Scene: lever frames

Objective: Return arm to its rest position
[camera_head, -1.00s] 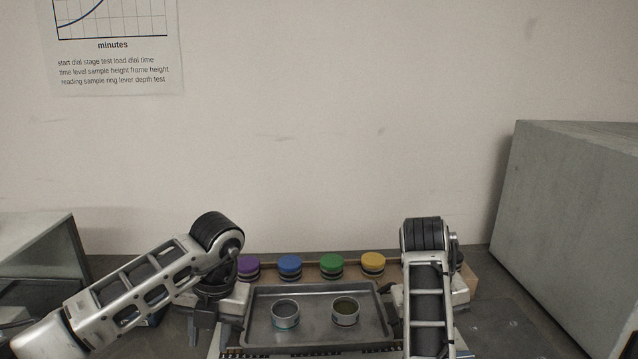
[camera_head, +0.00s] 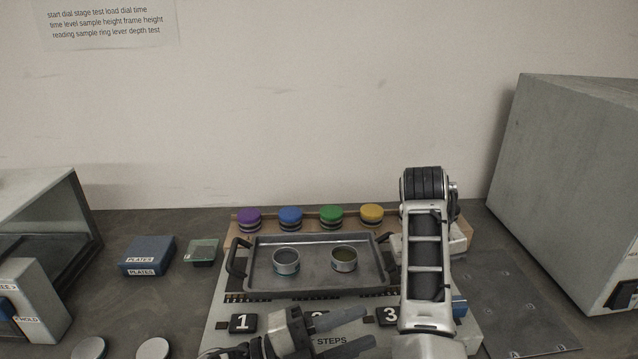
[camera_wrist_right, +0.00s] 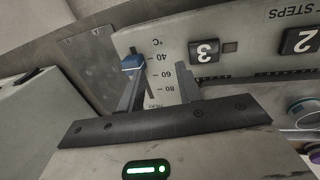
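My left gripper (camera_head: 368,328) is low in the head view, over the front of the panel near the number blocks. Its two dark fingers point right, apart, with nothing between them. My right arm reaches down at the right of the tray, and its gripper is hidden in the head view. In the right wrist view the right gripper (camera_wrist_right: 160,80) has its fingers apart over a panel with a temperature scale. A blue lever knob (camera_wrist_right: 132,62) is by the left fingertip; I cannot tell if they touch. A blue part (camera_head: 459,307) also shows beside my right arm.
A grey tray (camera_head: 316,282) holds two round dishes. Behind it stand purple (camera_head: 249,216), blue (camera_head: 290,216), green (camera_head: 331,215) and yellow (camera_head: 372,213) capped jars. A blue plates box (camera_head: 147,256) sits left. A large grey box (camera_head: 565,180) stands right.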

